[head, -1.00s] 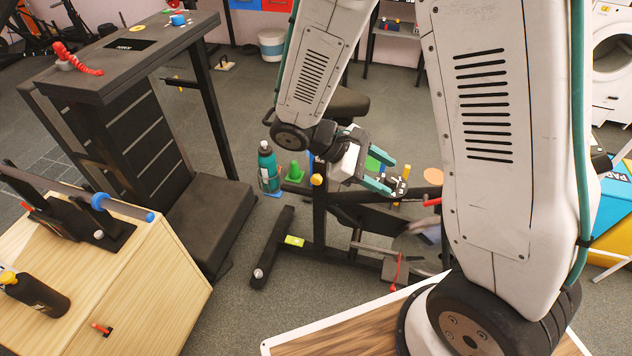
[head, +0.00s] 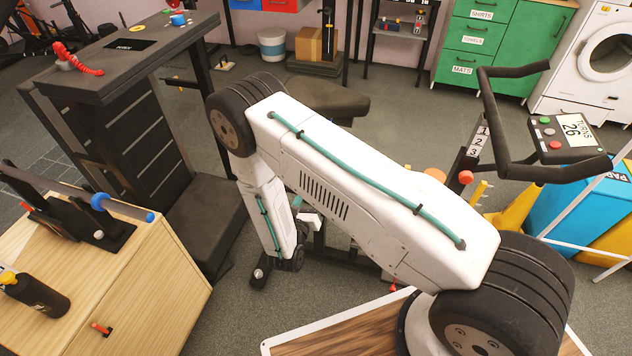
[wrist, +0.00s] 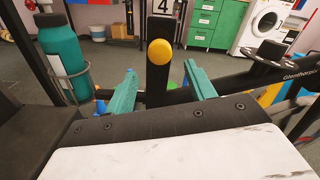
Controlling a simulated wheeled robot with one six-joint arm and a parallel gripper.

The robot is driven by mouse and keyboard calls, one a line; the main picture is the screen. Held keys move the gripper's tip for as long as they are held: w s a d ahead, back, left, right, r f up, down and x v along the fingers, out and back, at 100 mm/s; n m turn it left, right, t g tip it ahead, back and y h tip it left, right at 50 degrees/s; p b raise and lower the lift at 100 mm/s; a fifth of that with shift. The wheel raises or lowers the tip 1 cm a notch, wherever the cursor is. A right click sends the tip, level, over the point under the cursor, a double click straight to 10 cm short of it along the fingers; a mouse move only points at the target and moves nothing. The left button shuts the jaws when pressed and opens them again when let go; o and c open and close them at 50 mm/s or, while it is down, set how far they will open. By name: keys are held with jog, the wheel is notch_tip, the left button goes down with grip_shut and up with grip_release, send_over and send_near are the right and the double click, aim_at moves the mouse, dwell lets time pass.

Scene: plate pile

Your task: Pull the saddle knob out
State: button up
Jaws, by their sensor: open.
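The saddle knob (wrist: 160,52) is a round yellow knob on the black seat post (wrist: 158,85) of an exercise bike, below a label reading 4. It faces my wrist camera. My gripper (wrist: 160,66) is open, with one teal finger on each side of the post in the picture. The knob appears between and slightly above the fingertips; nothing is held. Whether a finger touches the post I cannot tell.
A teal bottle (wrist: 62,58) sits in a ring holder close at left in the wrist view. The bike's handlebar (head: 500,160) and console (head: 566,135) are at right in the head view. A wooden cabinet (head: 150,250) and a black bench (head: 125,60) stand at left.

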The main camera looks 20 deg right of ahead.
jog(key=x, duration=0.7)
jog(key=shift+w+d, duration=0.2)
grip_shut()
jog(key=shift+v, duration=1.15)
grip_release()
jog(key=shift+a, duration=0.15)
